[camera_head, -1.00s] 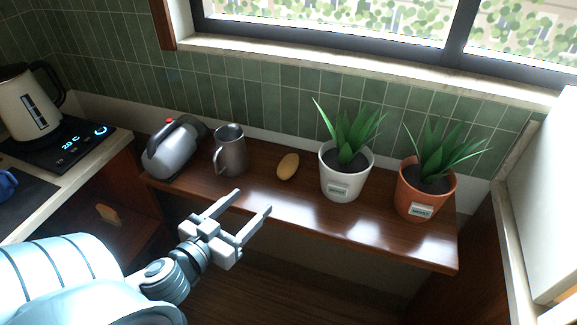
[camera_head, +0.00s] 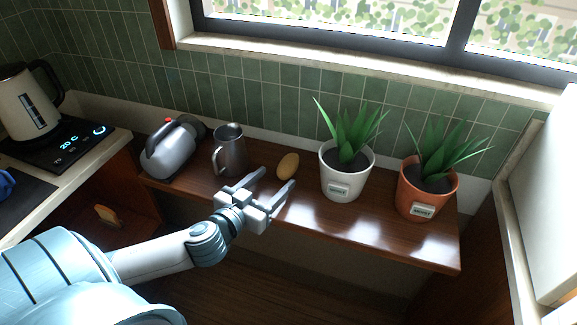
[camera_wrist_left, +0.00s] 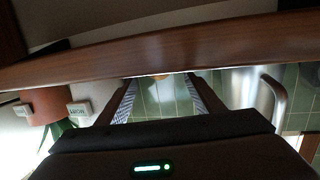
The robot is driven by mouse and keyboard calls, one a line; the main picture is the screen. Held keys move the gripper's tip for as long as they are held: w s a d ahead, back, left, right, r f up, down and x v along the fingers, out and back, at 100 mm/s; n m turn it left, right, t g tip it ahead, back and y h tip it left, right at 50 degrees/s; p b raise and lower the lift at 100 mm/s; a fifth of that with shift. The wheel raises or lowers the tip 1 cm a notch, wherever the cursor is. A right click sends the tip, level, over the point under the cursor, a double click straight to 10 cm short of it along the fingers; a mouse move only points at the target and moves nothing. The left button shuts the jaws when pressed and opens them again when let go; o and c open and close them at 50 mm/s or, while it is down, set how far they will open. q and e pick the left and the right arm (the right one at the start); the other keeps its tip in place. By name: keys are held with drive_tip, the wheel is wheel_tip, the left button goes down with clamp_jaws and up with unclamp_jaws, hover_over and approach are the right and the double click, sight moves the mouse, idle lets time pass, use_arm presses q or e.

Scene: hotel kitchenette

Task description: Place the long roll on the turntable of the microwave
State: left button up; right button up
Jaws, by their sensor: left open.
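The long roll (camera_head: 288,166), golden brown, lies on the dark wooden shelf (camera_head: 370,228) between a metal mug and a white plant pot. My left gripper (camera_head: 274,178) is open and empty, just in front of the roll, with its fingers pointing toward it. The roll appears to be beyond the fingertips, not between them. In the left wrist view, the two fingers (camera_wrist_left: 163,98) are apart and the shelf edge (camera_wrist_left: 150,50) crosses the picture; only a small orange patch of the roll shows there. No microwave or turntable is in view, and my right gripper is not in view.
A kettle (camera_head: 28,102) stands at far left. Tiled wall behind.

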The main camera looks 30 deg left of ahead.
use_arm(q)
drive_tip(key=shift+w, duration=0.3)
drive_tip(key=shift+w, duration=0.1)
